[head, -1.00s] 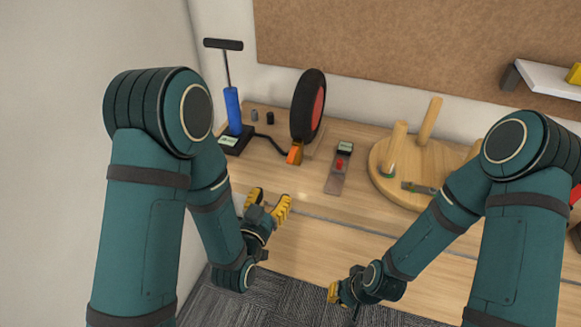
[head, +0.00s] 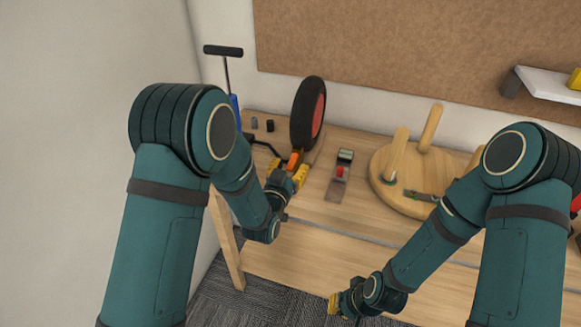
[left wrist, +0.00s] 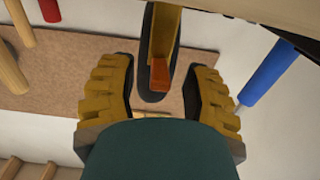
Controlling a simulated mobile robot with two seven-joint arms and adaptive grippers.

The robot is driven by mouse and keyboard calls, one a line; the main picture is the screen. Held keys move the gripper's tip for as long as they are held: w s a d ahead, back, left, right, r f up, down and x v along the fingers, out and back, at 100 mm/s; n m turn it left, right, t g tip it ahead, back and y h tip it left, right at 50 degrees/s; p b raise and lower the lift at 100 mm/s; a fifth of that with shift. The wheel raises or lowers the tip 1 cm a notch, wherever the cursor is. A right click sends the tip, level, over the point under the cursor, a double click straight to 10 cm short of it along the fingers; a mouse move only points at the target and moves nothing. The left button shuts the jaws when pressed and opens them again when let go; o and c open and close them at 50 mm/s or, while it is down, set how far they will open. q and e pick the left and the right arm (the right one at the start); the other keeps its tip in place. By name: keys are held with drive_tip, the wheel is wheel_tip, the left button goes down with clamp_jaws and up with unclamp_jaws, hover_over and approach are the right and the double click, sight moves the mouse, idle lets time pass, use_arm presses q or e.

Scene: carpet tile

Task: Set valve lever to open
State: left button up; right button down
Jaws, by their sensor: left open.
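The orange valve lever (head: 295,158) sits on the wooden bench at the foot of the upright wheel (head: 308,112), where the black hose ends. My left gripper (head: 287,172) is at the lever, with its yellow fingers spread on either side. In the left wrist view the orange lever (left wrist: 160,72) shows in the gap between the open fingers (left wrist: 160,85), with space on both sides. Contact is not visible. The floor pump (head: 234,104) stands at the back left, mostly hidden by my left arm. My right gripper (head: 337,303) is low by the bench's front edge; its jaws are unclear.
A red and grey tool (head: 340,172) lies right of the lever. A round wooden stool top (head: 385,165) with legs pointing up lies farther right. Two small dark caps (head: 269,125) stand behind the hose. The bench front between the arms is clear.

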use_arm(q)
drive_tip(key=shift+w, duration=0.3)
clamp_jaws()
